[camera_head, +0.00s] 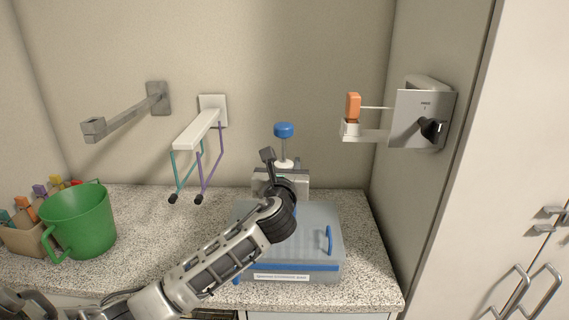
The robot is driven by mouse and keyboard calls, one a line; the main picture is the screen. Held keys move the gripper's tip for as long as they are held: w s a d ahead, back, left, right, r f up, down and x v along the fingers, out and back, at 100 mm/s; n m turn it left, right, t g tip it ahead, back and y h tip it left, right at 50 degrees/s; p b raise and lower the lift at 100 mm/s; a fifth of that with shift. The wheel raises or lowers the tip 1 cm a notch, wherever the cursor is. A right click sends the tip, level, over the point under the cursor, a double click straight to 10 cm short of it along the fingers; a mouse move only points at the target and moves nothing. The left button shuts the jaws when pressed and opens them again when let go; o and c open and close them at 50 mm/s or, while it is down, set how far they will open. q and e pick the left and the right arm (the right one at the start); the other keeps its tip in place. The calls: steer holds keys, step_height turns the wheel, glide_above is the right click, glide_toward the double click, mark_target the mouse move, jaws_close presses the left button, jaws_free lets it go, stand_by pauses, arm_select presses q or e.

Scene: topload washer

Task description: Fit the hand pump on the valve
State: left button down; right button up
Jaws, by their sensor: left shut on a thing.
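A pump-like piece with a round blue knob (284,130) on a white stem stands upright behind my left gripper (270,165). It appears to be the hand pump. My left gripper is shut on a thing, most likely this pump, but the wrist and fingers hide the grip. The gripper is above the rear part of a clear blue-grey lidded box (318,250) with a blue side handle. The valve cannot be made out; my arm covers part of the lid. I cannot tell whether the pump touches the box. My right gripper is not in view.
A green bucket (80,222) and a carton (22,240) of coloured items stand at the left of the speckled counter (140,245). A white wall rack (197,130), a grey bracket (125,115) and a right-wall holder (420,118) jut out. Bare counter lies between bucket and box.

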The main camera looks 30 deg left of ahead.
arm_select(q)
steer(key=shift+f, duration=0.5)
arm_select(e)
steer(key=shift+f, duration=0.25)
arm_select(q)
steer(key=c, duration=0.8)
jaws_free()
steer(key=shift+v, duration=0.85)
steer(key=b+v, duration=0.1)
steer(key=v, duration=1.3)
steer(key=shift+b, duration=0.35)
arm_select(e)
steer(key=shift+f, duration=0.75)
arm_select(q)
steer(key=shift+s, duration=0.1)
